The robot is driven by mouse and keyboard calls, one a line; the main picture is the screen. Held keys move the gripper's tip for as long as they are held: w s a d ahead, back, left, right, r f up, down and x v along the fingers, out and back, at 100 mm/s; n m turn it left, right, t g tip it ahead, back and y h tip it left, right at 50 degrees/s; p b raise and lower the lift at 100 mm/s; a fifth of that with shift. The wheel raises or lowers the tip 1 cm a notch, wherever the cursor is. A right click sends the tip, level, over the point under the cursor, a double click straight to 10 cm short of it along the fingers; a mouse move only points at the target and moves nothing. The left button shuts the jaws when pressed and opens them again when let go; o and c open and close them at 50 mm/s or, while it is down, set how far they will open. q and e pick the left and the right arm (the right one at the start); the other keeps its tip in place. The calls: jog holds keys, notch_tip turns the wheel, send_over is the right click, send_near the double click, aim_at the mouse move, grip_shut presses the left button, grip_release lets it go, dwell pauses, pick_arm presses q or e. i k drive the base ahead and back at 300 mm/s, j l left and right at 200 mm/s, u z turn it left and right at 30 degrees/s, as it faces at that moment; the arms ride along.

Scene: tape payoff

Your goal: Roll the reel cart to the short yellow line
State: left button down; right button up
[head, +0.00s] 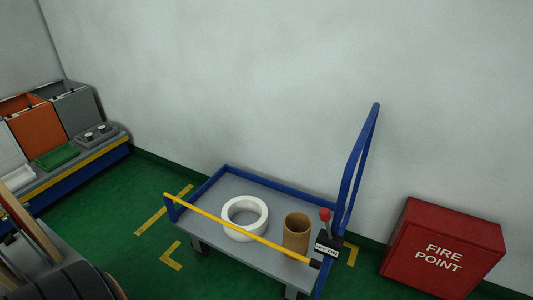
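The reel cart (262,197) stands on the green floor against the wall, with a grey deck, blue rails and a tall blue handle (357,165) at its right end. A yellow bar (215,220) crosses its near side. A white ring-shaped reel (245,217) and a brown tube (297,232) are on the deck. A red-knobbed lever (325,216) with a small label is at the right end. A short yellow line (163,211) lies on the floor left of the cart, apart from its visible body. Neither of my grippers is in view.
Yellow corner marks lie on the floor, one near the cart's front left (170,257) and one to its right (351,254). A red fire point box (445,248) stands right of the cart. A bench with bins (85,162) is at left. Dark round equipment fills the bottom left.

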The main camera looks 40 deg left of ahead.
aim_at(229, 182)
jog(key=u, duration=1.25)
